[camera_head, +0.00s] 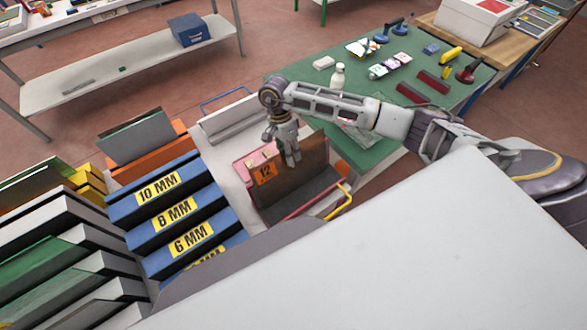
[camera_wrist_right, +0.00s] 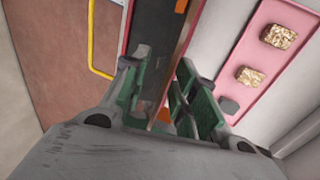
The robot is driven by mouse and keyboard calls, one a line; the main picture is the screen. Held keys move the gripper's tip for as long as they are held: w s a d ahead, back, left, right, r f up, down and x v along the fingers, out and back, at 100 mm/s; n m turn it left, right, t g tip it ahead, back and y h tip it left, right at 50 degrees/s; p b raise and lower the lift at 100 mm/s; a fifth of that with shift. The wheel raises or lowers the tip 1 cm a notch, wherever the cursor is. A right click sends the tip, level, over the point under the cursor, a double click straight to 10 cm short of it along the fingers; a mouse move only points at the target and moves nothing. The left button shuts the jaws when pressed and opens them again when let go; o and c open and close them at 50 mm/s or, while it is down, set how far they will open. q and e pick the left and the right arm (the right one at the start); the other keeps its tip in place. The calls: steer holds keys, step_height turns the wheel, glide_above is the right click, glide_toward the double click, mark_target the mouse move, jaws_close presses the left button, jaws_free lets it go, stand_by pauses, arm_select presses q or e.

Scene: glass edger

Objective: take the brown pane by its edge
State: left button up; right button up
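The brown pane (camera_head: 313,157) stands on edge in a small pink-red carrier (camera_head: 287,213). An orange tag marked 12 (camera_head: 265,172) shows at its left end. My right gripper (camera_head: 290,158) reaches down over the pane's upper edge. In the right wrist view, my right gripper's green-padded fingers (camera_wrist_right: 163,92) are apart, on either side of the pane's thin brown edge (camera_wrist_right: 186,55). Gaps show between the pads and the pane. The pane's lower part is hidden in the wrist view. My left gripper is in neither view.
Blue stepped racks labelled 10 MM (camera_head: 157,188), 8 MM and 6 MM stand left of the carrier. A yellow handle (camera_head: 341,202) is on the carrier's right side. A green table (camera_head: 330,92) with a white bottle (camera_head: 338,76) and small tools lies behind my right arm.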

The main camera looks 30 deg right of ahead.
stand_by(0.3)
jaws_close()
steer(key=shift+r, duration=0.1)
stand_by(0.4)
steer(key=shift+w+r, duration=0.1)
steer(key=shift+r, duration=0.6)
steer(key=shift+r+b, duration=0.9)
steer(key=shift+r, duration=3.35)
